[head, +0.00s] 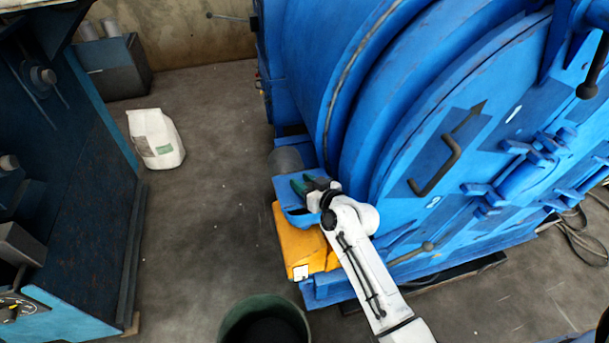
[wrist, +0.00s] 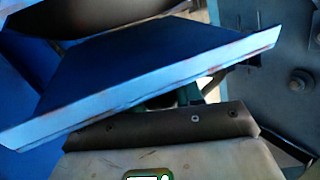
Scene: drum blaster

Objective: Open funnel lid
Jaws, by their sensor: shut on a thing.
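The blue funnel (head: 284,192) is at the lower left side of the big blue drum machine in the head view, above a yellow part. My gripper (head: 304,186), with green fingers, is at the funnel's upper right part and is shut on the lid. In the wrist view a blue plate with a pale, worn edge, which looks like the funnel lid (wrist: 160,68), slants across the picture. It hides most of my fingers; a bit of green shows below its edge. The head view does not clearly show how far the lid is open.
The blue drum machine (head: 400,100) rises right beside my arm. A yellow box-like part (head: 298,243) is below the funnel. A dark green bucket (head: 264,318) stands in front. A white bag (head: 156,140) stands on the floor at left. The floor between is clear.

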